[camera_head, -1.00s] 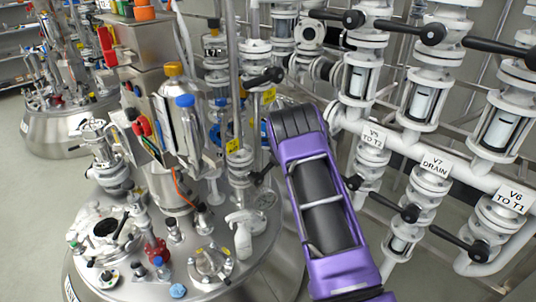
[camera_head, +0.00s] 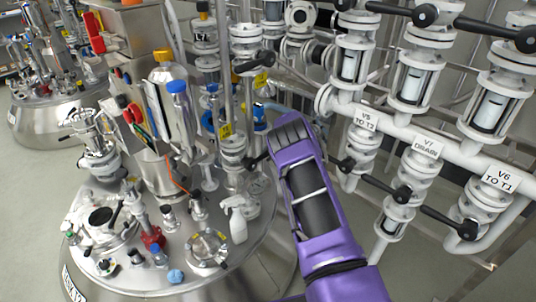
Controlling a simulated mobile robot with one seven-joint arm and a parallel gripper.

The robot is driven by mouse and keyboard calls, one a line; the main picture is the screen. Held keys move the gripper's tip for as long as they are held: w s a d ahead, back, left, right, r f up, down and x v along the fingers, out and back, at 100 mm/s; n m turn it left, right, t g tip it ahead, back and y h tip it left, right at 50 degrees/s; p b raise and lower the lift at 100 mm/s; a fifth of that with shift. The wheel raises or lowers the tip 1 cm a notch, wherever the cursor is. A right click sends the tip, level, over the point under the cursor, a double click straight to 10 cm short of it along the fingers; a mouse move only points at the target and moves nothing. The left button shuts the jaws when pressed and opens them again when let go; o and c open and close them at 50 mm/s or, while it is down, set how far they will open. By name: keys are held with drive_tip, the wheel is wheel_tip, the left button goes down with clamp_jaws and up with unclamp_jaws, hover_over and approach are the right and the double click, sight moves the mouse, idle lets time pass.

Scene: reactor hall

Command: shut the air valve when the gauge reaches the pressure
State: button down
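My purple arm reaches up from the bottom of the head view, and its grey-ended link stops beside the pipework over the reactor lid. My gripper's fingers do not show; they seem hidden behind that link. A small round pale dial (camera_head: 258,184), which looks like a gauge, sits left of the link above the lid; its reading is too small to make out. A black handle (camera_head: 254,161) shows just left of the link, close to it. I cannot tell whether it belongs to the air valve or whether my gripper touches it.
The steel reactor lid (camera_head: 200,275) carries a white spray bottle (camera_head: 236,222) and several fittings. At right are pipes with black-handled valves, labelled V5 (camera_head: 366,121), V7 DRAIN (camera_head: 427,147) and V6 (camera_head: 499,179). A second reactor (camera_head: 50,125) stands at far left; grey floor lies between.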

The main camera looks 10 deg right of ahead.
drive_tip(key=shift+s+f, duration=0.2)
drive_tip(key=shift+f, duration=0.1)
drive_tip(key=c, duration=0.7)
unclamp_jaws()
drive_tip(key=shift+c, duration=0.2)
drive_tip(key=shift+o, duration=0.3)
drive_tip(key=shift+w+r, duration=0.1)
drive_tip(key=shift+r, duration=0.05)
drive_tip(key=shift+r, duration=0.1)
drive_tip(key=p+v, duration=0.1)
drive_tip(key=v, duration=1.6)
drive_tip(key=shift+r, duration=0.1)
